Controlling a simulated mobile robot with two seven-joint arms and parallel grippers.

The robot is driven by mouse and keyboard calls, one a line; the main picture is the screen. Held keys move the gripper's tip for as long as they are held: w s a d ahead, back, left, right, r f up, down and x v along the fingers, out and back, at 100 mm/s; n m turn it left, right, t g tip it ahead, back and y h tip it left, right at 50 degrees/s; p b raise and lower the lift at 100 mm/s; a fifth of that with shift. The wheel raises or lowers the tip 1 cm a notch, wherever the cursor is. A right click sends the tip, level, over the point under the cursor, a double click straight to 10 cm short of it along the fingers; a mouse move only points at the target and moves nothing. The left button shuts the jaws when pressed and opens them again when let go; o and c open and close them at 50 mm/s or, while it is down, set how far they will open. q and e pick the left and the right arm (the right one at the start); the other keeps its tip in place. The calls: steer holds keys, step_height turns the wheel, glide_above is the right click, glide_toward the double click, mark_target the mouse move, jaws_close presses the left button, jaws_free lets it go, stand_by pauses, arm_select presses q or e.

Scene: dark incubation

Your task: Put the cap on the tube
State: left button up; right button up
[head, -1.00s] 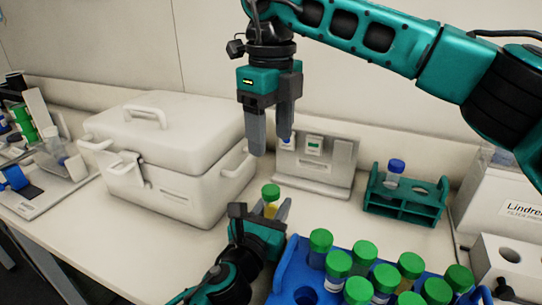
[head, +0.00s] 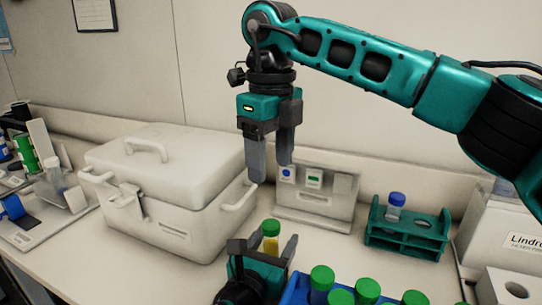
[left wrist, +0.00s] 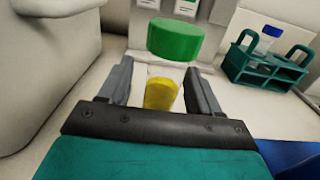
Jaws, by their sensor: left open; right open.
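A clear tube with yellow liquid (head: 270,245) has a green cap (head: 271,227) at its top. In the left wrist view the tube (left wrist: 161,92) stands between the open fingers of my left gripper (left wrist: 160,85), with the green cap (left wrist: 175,40) above finger level. I cannot tell whether the cap is fully seated; the tube's lower end is hidden. My left gripper (head: 264,247) also shows low in the head view. My right gripper (head: 270,165) is open and empty, pointing down above the tube, clear of the cap.
A blue rack (head: 292,292) with several green-capped tubes is at the bottom, partly cut off. A teal rack (head: 405,243) with a blue-capped tube (head: 395,205) stands at right. A white lidded box (head: 165,205) is at left, and a grey panel (head: 318,200) stands behind.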

arm_select(q)
steer(key=v, duration=1.3)
